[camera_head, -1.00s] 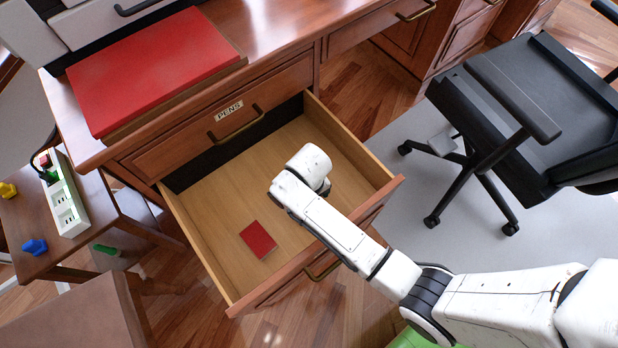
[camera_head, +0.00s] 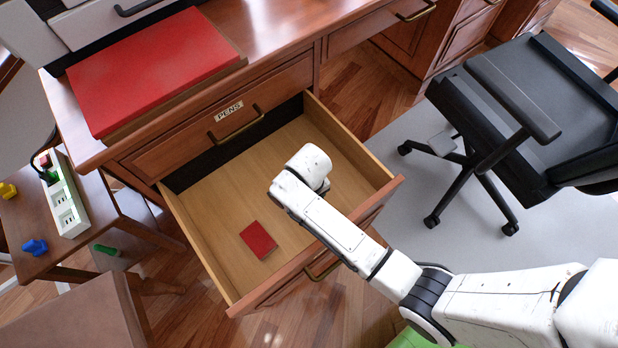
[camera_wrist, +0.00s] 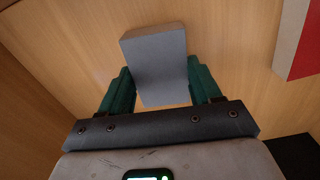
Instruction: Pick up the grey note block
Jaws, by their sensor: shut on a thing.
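The grey note block (camera_wrist: 156,62) shows in the wrist view, between the two green fingers of my gripper (camera_wrist: 158,88). My gripper is shut on it, one finger on each side. Bare drawer wood shows around the block; I cannot tell whether it still touches the drawer floor. In the head view my arm reaches over the front of the open drawer (camera_head: 215,215), and its wrist hides the block and the fingers.
A red block (camera_head: 258,240) lies in the drawer's front left; its edge shows in the wrist view (camera_wrist: 298,42). Drawer walls stand around my gripper. The desk with a large red book (camera_head: 150,70) is behind. A black chair (camera_head: 540,110) stands at right.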

